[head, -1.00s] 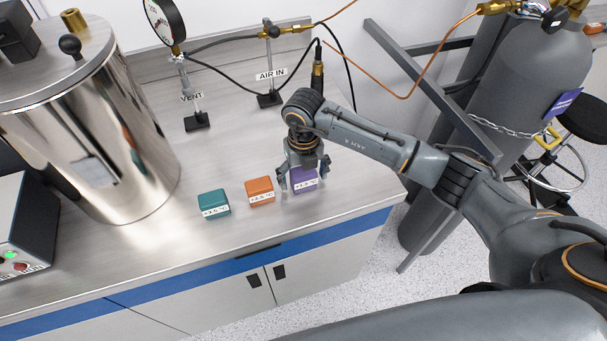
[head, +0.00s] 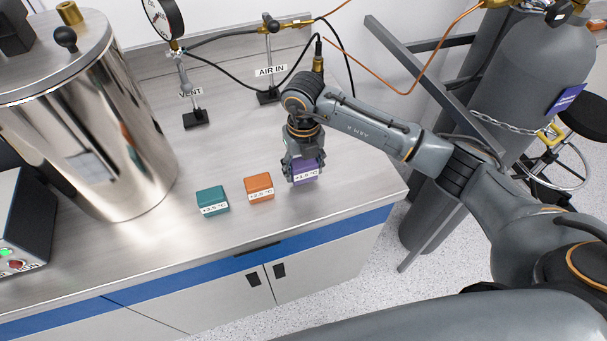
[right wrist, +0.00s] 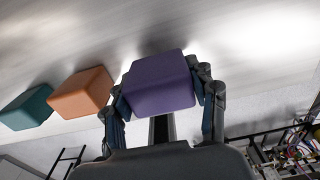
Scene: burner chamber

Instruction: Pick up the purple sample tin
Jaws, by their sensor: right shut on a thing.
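The purple sample tin (head: 306,172) is a small rounded block with a white label, at the right of a row of tins on the steel bench. My right gripper (head: 303,176) is shut on it from above, a finger on each side, and holds it slightly above the bench top. In the right wrist view the purple tin (right wrist: 160,84) fills the space between the fingers of my right gripper (right wrist: 164,102). My left gripper is not in view.
An orange tin (head: 259,187) and a teal tin (head: 212,200) stand just left of the purple one. A shiny metal chamber (head: 110,140) stands at the left. The AIR IN stand (head: 268,95) and VENT stand (head: 196,118) are behind. The bench's front is clear.

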